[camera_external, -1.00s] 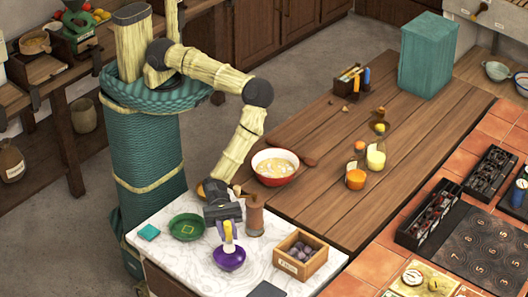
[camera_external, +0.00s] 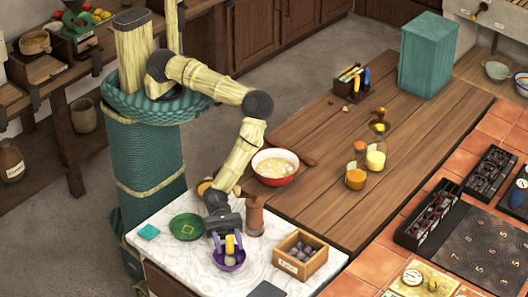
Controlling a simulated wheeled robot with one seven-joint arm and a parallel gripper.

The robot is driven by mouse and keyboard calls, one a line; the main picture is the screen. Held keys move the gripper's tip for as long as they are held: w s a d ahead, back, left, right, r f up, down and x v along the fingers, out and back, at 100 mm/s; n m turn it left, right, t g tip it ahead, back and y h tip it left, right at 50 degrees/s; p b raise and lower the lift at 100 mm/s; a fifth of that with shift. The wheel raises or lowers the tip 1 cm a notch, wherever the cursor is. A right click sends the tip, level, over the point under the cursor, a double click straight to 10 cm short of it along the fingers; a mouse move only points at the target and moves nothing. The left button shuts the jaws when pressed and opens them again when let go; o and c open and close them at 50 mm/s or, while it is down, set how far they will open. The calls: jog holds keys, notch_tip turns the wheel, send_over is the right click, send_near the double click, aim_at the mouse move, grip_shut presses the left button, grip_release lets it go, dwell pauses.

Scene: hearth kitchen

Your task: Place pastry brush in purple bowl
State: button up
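The purple bowl (camera_external: 229,265) sits on the white marble top near its front. A small yellow piece (camera_external: 229,243), which looks like the handle of the pastry brush, stands up out of the bowl. Its lower end is hidden in the bowl. My gripper (camera_external: 228,244) points down just over the bowl. Its purple fingers look spread, one on each side of the yellow handle, with a gap between. Fine contact is too small to see.
A green plate (camera_external: 186,227) lies left of the bowl and a brown mill (camera_external: 254,215) stands close behind at right. A wooden box of dark lumps (camera_external: 300,256) is to the right. A red bowl (camera_external: 275,178) stands on the wooden table.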

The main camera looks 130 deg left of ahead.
dwell(0.6)
notch_tip(320, 180, up, 7)
jog(key=p, duration=0.7)
jog(key=shift+r, duration=0.15)
